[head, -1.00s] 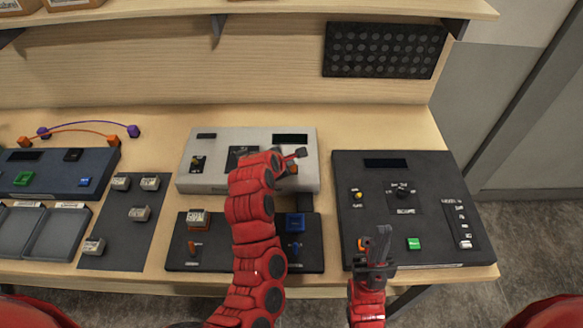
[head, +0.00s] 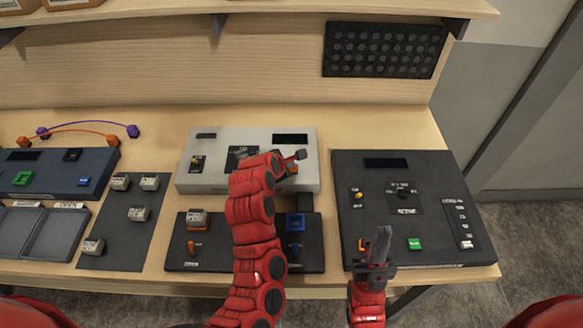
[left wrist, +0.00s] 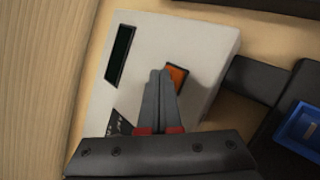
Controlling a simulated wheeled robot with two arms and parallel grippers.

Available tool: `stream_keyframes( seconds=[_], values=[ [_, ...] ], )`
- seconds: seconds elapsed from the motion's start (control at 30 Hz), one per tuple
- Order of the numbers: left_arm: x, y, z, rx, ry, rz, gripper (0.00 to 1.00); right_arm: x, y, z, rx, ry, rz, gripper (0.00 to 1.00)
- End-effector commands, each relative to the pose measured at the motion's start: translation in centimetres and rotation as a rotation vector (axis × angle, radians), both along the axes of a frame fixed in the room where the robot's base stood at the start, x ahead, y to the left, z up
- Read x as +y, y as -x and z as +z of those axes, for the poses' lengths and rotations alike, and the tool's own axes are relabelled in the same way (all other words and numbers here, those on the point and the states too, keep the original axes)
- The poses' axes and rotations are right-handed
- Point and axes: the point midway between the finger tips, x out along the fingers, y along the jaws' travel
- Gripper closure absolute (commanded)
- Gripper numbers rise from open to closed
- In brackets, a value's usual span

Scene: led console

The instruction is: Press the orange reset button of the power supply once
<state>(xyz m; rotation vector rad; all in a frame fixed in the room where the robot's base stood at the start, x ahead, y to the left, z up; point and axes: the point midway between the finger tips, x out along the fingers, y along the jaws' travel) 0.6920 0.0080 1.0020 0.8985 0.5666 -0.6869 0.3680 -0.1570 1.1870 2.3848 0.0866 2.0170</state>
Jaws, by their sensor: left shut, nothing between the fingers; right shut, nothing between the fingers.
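The power supply (head: 222,181) is a light grey box at the middle of the bench, with a dark display. Its orange button (head: 293,169) is on the right part of its top, partly hidden by my left arm in the head view. In the left wrist view the orange button (left wrist: 178,77) shows just right of the fingertips. My left gripper (head: 301,154) is shut and empty, with its tips over the box beside the button; I cannot tell if they touch anything. My right gripper (head: 382,234) is shut and empty over the front of the black console (head: 350,170).
A dark panel (head: 213,256) with an orange and a blue switch block lies in front of the power supply. A blue console (head: 50,180) and a mat with several small blocks lie to the left. Bare wood shows behind the power supply.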

Motion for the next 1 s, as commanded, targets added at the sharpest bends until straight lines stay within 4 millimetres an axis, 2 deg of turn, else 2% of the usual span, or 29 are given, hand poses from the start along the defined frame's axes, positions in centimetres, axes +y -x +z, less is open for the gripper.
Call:
stream_keyframes(
  seconds=[1.0],
  values=[
    [0.03,0.02,-0.95,0.001,-0.001,0.000,1.00,0.01,0.00,-0.50,0.000,0.000,0.000,1.00]
  ],
)
